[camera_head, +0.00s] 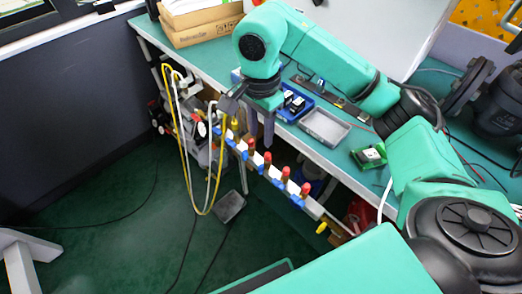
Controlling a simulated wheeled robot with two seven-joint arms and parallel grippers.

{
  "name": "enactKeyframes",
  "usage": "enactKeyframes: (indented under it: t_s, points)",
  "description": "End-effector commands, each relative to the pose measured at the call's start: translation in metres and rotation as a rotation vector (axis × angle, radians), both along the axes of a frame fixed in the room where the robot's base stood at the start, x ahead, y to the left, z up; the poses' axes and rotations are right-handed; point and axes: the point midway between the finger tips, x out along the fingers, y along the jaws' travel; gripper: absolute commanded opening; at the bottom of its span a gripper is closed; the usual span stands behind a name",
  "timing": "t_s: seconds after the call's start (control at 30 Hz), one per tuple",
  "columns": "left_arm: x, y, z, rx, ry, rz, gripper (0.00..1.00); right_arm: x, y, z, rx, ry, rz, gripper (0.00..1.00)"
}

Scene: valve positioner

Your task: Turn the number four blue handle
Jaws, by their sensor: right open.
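A white valve bar (313,207) runs slantwise along the front of the workbench. It carries several upright red-topped fittings (285,173) and a row of small blue handles (278,183) on its near side. I see no numbers on the handles, so I cannot tell which one is number four. My right gripper (248,122) points down with its fingers apart and empty. In the picture it overlaps the upper left part of the bar and hides some of it. I cannot tell if it touches anything. My left gripper is not in view.
The green workbench (190,55) holds cardboard boxes (200,25), a blue tray (292,103), a grey tray (325,127) and a green circuit board (369,156). Yellow and white hoses (186,165) hang left of the bar. The green floor (110,215) at left has loose cables.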

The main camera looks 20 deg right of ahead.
Motion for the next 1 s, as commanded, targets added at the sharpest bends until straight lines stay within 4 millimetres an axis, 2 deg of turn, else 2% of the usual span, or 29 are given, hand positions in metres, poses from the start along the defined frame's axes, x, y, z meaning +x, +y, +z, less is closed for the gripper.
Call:
enactKeyframes:
  t_s: [0.23, 0.5, 0.67, 0.9, 0.93, 1.0]
  points:
    - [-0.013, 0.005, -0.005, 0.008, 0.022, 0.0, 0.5, -0.002, 0.001, -0.055, 0.004, 0.009, -0.001, 0.42]
    - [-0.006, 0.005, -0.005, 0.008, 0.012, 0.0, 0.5, -0.002, 0.002, -0.122, 0.007, 0.008, -0.002, 0.42]
    - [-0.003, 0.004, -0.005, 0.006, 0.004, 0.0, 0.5, -0.001, 0.002, -0.139, 0.008, 0.004, -0.001, 0.42]
    - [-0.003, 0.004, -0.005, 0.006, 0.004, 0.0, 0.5, -0.001, 0.002, -0.14, 0.007, 0.003, -0.001, 0.42]
    - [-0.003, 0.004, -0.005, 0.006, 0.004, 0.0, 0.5, -0.001, 0.002, -0.14, 0.007, 0.003, -0.001, 0.35]
    - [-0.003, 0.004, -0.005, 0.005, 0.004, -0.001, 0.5, -0.001, 0.002, -0.14, 0.008, 0.003, -0.001, 0.08]
